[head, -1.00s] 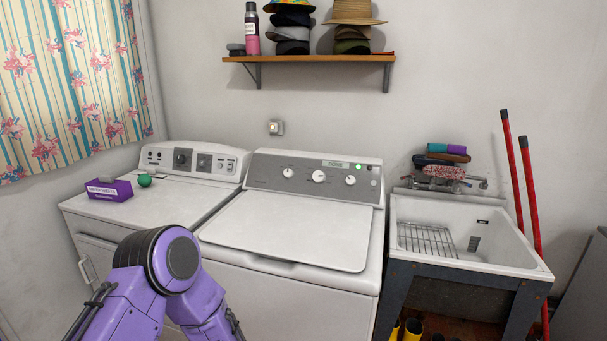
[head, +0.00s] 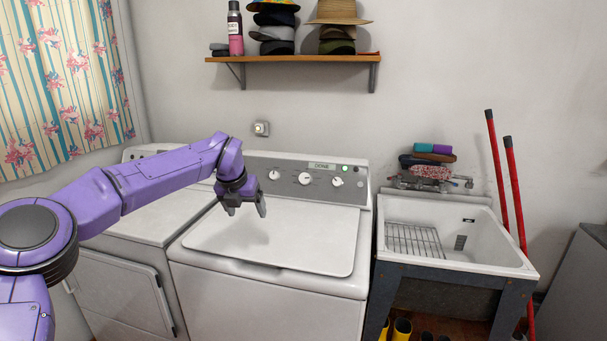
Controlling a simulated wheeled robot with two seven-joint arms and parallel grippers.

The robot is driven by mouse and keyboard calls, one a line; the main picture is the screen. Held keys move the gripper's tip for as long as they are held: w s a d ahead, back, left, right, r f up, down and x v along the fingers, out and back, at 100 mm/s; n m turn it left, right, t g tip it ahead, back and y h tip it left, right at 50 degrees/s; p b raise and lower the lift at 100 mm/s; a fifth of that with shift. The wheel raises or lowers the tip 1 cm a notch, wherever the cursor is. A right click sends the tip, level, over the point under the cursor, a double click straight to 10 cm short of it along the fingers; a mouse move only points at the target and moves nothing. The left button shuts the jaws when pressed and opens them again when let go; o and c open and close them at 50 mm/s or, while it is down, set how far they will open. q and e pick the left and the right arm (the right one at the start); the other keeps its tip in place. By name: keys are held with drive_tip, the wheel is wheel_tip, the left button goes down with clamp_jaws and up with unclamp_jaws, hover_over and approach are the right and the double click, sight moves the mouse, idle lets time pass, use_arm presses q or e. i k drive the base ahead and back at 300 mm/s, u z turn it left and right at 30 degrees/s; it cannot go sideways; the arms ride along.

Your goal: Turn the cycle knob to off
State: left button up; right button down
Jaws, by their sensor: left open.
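The washer (head: 265,300) has a grey control panel (head: 255,168) with three white knobs: a left knob (head: 274,175), a middle knob (head: 304,178) and a right knob (head: 337,182). Their labels are too small to read, so I cannot tell which is the cycle knob or where its pointer sits. A small display on the panel reads "DONE", with a green light to its right. My left gripper (head: 246,208) is open and empty, pointing down over the rear left of the washer lid. It is left of the knobs and apart from them. My right gripper is out of view.
A dryer (head: 115,285) stands left of the washer, its panel mostly behind my arm. A utility sink (head: 455,265) stands at the right, with red poles (head: 512,180) beside it. A shelf (head: 300,59) with hats hangs above. The washer lid (head: 300,240) is shut and clear.

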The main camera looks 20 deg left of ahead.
sight(305, 180)
drive_tip(key=i, duration=1.4)
